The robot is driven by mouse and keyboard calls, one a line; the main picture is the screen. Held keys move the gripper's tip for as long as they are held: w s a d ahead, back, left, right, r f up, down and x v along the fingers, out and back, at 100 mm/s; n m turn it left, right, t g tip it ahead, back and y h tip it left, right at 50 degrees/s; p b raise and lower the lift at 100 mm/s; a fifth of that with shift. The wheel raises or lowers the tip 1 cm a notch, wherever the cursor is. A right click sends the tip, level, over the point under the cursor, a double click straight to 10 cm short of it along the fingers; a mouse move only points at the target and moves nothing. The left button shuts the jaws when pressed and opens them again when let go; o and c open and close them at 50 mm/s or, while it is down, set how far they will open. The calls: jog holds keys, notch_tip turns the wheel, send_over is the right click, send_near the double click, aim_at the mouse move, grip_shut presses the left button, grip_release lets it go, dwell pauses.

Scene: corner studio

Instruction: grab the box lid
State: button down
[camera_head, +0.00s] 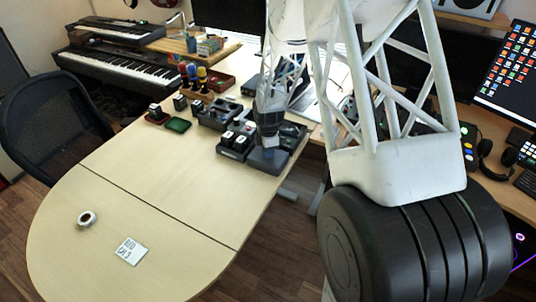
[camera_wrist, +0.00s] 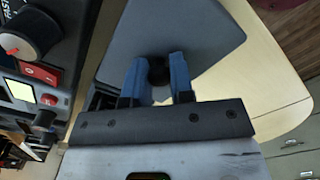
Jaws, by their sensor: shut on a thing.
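The box lid (camera_wrist: 205,30) is a flat grey panel with a small round black knob. In the wrist view the blue fingers of my gripper (camera_wrist: 158,68) stand on either side of the knob and are shut on it. In the head view my gripper (camera_head: 269,146) points down at the grey lid (camera_head: 262,161) near the right edge of the light wood table. The finger contact is too small to see there. What lies under the lid is hidden, and I cannot tell whether it is raised.
Black trays of small devices (camera_head: 237,141) stand close to the lid's left. A green tray (camera_head: 178,125) and bottles lie farther left. The table's front (camera_head: 150,205) is mostly clear, with a tape roll (camera_head: 87,218) and a white card (camera_head: 131,250). A black chair (camera_head: 55,125) stands at left.

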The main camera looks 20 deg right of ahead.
jog(key=shift+r, duration=0.1)
jog(key=shift+r, duration=0.7)
notch_tip(320, 180, up, 2)
jog(key=shift+r, duration=0.1)
jog(key=s+a+r, duration=0.1)
jog(key=s, duration=1.5)
jog(key=shift+a, duration=0.25)
jog(key=shift+r, duration=0.1)
jog(key=shift+w, duration=0.1)
